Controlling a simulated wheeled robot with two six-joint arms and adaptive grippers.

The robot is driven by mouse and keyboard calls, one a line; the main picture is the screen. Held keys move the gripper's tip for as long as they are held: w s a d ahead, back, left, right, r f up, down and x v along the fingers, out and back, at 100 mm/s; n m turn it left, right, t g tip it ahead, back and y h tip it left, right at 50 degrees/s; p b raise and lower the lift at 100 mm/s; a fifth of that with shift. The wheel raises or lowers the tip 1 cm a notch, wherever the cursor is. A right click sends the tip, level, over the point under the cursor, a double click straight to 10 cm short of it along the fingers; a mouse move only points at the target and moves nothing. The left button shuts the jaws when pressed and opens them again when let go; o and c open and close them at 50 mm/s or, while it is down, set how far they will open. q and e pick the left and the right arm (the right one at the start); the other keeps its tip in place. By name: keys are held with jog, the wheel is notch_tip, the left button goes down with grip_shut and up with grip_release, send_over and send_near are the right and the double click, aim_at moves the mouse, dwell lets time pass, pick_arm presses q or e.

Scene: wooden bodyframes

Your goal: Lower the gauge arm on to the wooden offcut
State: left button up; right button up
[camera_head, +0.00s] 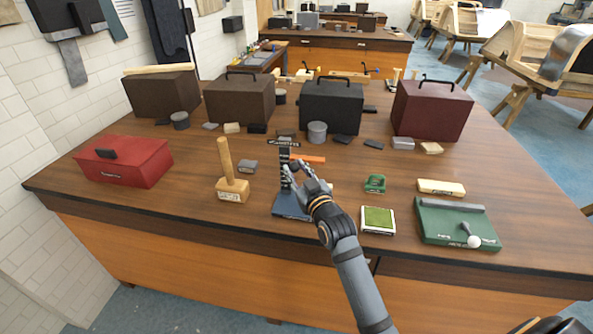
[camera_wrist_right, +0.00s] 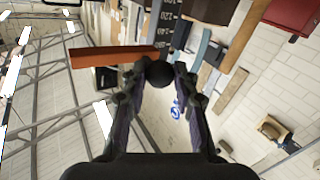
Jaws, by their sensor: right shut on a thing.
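The gauge stands on a blue base (camera_head: 283,211) near the front middle of the bench, with a dark upright column (camera_head: 284,155) behind my gripper. Its orange arm (camera_head: 309,159) sticks out to the right, above the base. The orange arm also shows in the right wrist view (camera_wrist_right: 105,57), beside the numbered scale (camera_wrist_right: 166,16). My right gripper (camera_head: 299,178) is at the gauge, partly covering the base. In the right wrist view its fingers are shut on a round black knob (camera_wrist_right: 160,73). My left gripper is not in view.
A wooden mallet (camera_head: 233,188) stands left of the gauge. A green pad (camera_head: 378,219), small green item (camera_head: 375,183), pale wooden block (camera_head: 441,187) and green board (camera_head: 455,226) lie to the right. A red box (camera_head: 124,162) sits left; several dark cases line the back.

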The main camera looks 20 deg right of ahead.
grip_shut()
notch_tip(320, 180, down, 9)
jog(key=b, duration=0.4)
jog(key=shift+r+b, duration=0.2)
jog(key=shift+b, duration=0.15)
jog(key=o, duration=1)
grip_release()
jog(key=shift+o, duration=0.2)
jog(key=shift+s, duration=0.1)
jog(key=s, duration=1.1)
jog(key=shift+s+d, duration=0.2)
jog(key=shift+s, duration=0.2)
